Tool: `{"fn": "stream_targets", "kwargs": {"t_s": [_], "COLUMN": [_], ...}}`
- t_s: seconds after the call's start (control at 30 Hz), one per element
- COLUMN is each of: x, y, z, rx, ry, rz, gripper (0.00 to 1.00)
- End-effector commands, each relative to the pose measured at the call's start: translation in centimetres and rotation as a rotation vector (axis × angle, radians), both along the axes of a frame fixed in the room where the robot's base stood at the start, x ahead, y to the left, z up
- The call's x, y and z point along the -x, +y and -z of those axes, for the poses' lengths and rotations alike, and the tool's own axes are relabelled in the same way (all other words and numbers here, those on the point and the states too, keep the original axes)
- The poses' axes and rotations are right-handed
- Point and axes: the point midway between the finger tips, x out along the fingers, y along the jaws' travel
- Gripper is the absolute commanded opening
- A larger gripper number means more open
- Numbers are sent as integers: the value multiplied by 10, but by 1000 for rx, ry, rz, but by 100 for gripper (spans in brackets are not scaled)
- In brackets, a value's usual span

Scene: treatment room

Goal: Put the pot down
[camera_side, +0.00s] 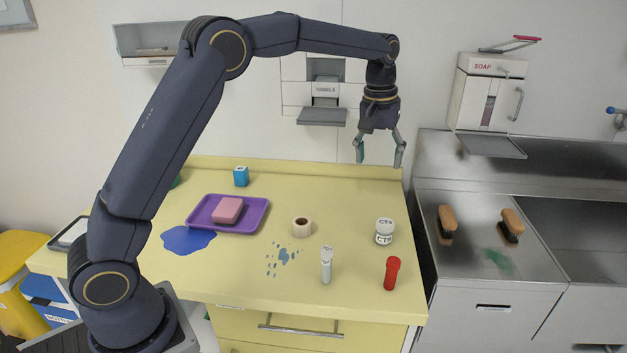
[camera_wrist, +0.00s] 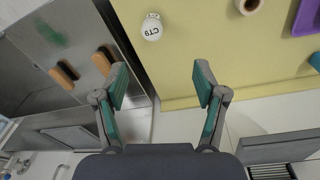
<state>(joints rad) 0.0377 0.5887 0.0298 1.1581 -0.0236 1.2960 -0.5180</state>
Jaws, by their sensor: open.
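A small white pot (camera_side: 384,232) marked CT9 stands upright on the right part of the yellow counter (camera_side: 340,200). It also shows in the wrist view (camera_wrist: 152,28), with its marked lid facing up. My gripper (camera_side: 380,160) is open and empty, raised above the counter's back right edge. In the wrist view its two green-padded fingers (camera_wrist: 160,85) are spread wide, with nothing between them. The pot lies beyond the fingertips, apart from them.
Brushes (camera_side: 447,222) lie on the steel sink unit right. Spills mark the counter.

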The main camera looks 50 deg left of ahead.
Motion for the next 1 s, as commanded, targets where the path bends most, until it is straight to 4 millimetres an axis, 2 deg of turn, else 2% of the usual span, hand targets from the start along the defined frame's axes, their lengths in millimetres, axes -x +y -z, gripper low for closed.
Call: {"fn": "stream_targets", "kwargs": {"t_s": [0.03,0.1,0.23,0.37,0.4,0.5,0.6,0.7,0.8,1.0], "x": [24,58,128,200,221,265,295,313,320,321], "y": [2,4,7,9,10,11,11,12,12,12], "z": [-26,-50,-77,-80,-77,-63,-46,-33,-27,-25], "rx": [-2,-9,-30,-64,-76,-105,-131,-148,-157,-158], "ry": [-38,-82,-165,-248,-272,-321,-357,-378,-388,-386], "rz": [36,91,195,298,329,395,445,475,489,491], "gripper": [71,71,71,71,71,71,71,71,71,71]}}
